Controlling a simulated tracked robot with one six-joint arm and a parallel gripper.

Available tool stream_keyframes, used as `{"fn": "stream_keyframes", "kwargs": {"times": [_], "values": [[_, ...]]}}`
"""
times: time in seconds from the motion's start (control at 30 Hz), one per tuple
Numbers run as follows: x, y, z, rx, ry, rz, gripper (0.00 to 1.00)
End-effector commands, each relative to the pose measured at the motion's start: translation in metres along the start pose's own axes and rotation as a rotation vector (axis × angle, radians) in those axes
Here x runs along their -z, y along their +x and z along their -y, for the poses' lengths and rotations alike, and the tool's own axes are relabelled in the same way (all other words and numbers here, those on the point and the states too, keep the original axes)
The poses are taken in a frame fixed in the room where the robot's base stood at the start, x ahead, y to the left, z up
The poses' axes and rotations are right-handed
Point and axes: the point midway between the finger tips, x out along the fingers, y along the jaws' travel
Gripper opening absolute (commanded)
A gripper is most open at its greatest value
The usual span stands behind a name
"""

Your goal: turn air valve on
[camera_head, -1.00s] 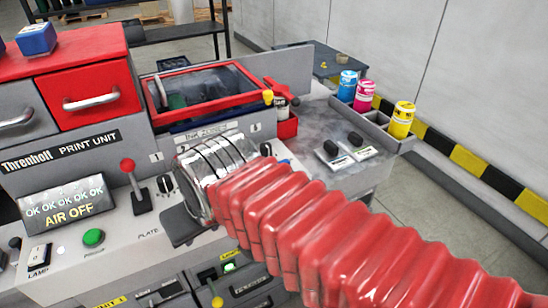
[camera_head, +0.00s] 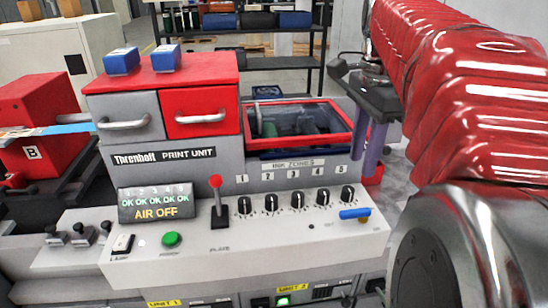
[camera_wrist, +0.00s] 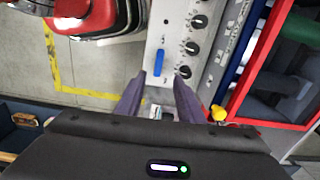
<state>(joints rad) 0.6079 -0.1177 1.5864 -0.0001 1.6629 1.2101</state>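The air valve has a blue lever handle (camera_head: 355,213) at the right end of the print unit's sloped white panel, lying sideways in the head view. The blue handle also shows in the wrist view (camera_wrist: 159,63), just beyond my fingertips. The display (camera_head: 156,204) reads "AIR OFF". My gripper (camera_head: 364,170) points down above and behind the panel's right end in the head view. Its two purple fingers are apart in the wrist view (camera_wrist: 160,84), with nothing held between them. The handle looks clear of both fingers.
A row of black knobs (camera_head: 297,200) runs left of the valve. A red-topped lever (camera_head: 216,195) and a green button (camera_head: 172,239) stand farther left. The red-framed window (camera_head: 297,128) is behind the panel. A yellow knob (camera_wrist: 219,114) is right of my fingers in the wrist view.

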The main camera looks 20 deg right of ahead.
Motion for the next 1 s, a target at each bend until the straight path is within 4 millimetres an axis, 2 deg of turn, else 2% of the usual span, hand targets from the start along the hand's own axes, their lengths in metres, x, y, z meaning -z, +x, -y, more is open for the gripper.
{"fn": "stream_keyframes", "kwargs": {"times": [0.1,0.57,0.77,1.0], "values": [[0.006,-0.003,0.000,-0.011,0.042,0.004,0.34],[0.006,0.004,0.000,-0.010,0.041,0.004,0.34],[0.005,0.024,-0.001,-0.011,0.040,0.004,0.34],[0.005,0.061,-0.001,-0.012,0.040,0.004,0.34]]}}
